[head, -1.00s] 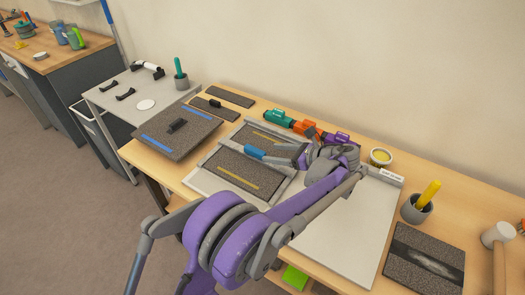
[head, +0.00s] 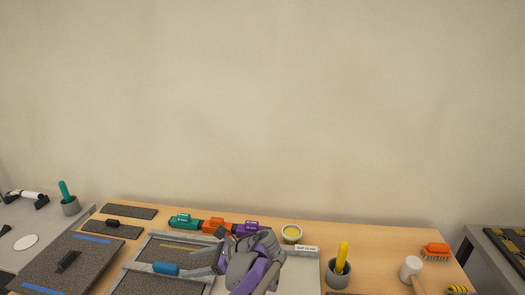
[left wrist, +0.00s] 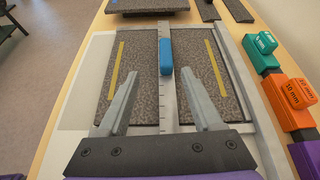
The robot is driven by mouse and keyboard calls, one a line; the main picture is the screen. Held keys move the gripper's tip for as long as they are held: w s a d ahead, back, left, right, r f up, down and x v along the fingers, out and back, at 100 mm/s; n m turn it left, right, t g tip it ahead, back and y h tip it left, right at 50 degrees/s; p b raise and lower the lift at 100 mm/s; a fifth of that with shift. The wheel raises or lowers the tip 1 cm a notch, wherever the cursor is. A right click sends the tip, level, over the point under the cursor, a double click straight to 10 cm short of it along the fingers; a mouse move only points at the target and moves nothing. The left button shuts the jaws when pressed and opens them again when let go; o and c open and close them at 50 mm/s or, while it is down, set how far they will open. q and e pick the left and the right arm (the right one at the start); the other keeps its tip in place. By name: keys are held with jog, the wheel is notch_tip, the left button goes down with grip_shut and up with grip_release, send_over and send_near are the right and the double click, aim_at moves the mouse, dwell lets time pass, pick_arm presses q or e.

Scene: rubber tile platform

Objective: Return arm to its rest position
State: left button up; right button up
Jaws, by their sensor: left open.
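My left gripper (head: 222,258) is at the bottom middle of the head view, over the wooden bench at the right side of a grey-framed jig. In the left wrist view the left gripper (left wrist: 162,112) has its two grey fingers wide apart with nothing between them. Below and beyond the fingers are dark speckled rubber tiles (left wrist: 137,88) with yellow strips, and a metal ruler bar with a blue handle (left wrist: 166,56) lies between them. The blue handle also shows in the head view (head: 165,269). My right gripper is in neither view.
Teal (head: 184,221), orange (head: 214,225) and purple (head: 248,228) blocks stand in a row behind the jig. The wall is bare.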

pick_arm(q)
jog(key=s+d+r+n+t+h+p, duration=0.1)
jog(key=s+n+h+p, duration=0.4)
jog(key=s, duration=0.8)
jog(key=s+d+r+n+t+h+p, duration=0.1)
jog(key=s+d+n+t+h+p, duration=0.2)
jog(key=s+n+h, duration=0.4)
jog(key=s+n+p, duration=0.1)
jog(key=s+n, duration=0.4)
jog(key=s, duration=0.1)
jog(key=shift+s+d+r+n+h+p, duration=0.15)
jog(key=shift+s+r+n+h+p, duration=0.05)
jog(key=shift+n+h+p, duration=0.15)
